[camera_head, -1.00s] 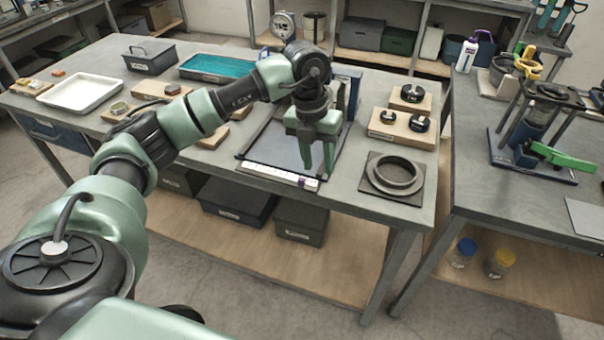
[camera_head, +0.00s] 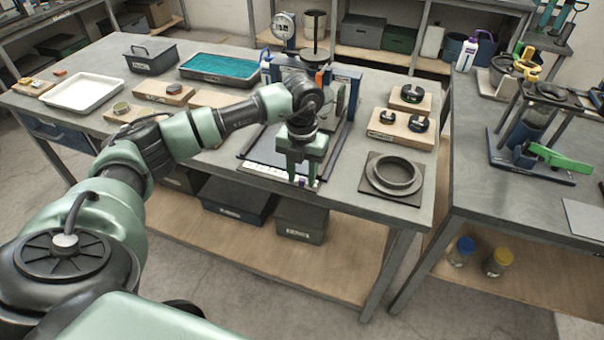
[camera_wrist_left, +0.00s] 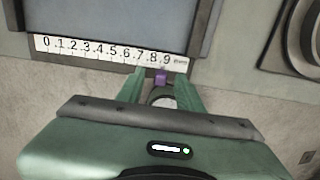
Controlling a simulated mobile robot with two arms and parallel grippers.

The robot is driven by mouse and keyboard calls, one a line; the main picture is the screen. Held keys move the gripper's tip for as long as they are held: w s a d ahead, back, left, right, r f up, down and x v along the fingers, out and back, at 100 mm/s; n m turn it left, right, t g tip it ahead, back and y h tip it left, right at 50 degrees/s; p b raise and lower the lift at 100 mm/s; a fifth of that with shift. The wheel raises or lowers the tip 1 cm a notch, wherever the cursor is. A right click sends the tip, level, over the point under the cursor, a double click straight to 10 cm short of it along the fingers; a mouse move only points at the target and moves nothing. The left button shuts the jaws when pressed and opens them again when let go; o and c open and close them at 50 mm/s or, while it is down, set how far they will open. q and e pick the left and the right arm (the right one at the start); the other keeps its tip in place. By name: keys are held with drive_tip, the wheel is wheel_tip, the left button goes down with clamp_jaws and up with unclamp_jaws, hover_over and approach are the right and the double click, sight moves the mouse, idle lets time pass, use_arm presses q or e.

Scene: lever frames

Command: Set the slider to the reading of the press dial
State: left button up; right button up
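The slider scale, a white strip with black digits 0 to 9 (camera_head: 265,171), lies along the front edge of the press base; it also shows in the left wrist view (camera_wrist_left: 105,51). The purple slider (camera_wrist_left: 160,77) sits near the 9. My left gripper (camera_head: 301,182) is over the strip's right end. In the left wrist view its two green fingers (camera_wrist_left: 160,75) are apart, one on each side of the purple slider, with gaps visible. The press dial (camera_head: 283,26) is a round white gauge at the back; its reading is too small to tell. My right gripper is not in view.
A dark plate with a ring (camera_head: 419,190) lies right of the strip. Wooden boards with black knobs (camera_head: 427,102) are behind it. A white tray (camera_head: 58,108), a teal tray (camera_head: 193,75) and a grey box (camera_head: 176,66) stand at the left.

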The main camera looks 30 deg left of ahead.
use_arm(q)
clamp_jaws()
idle(1.3)
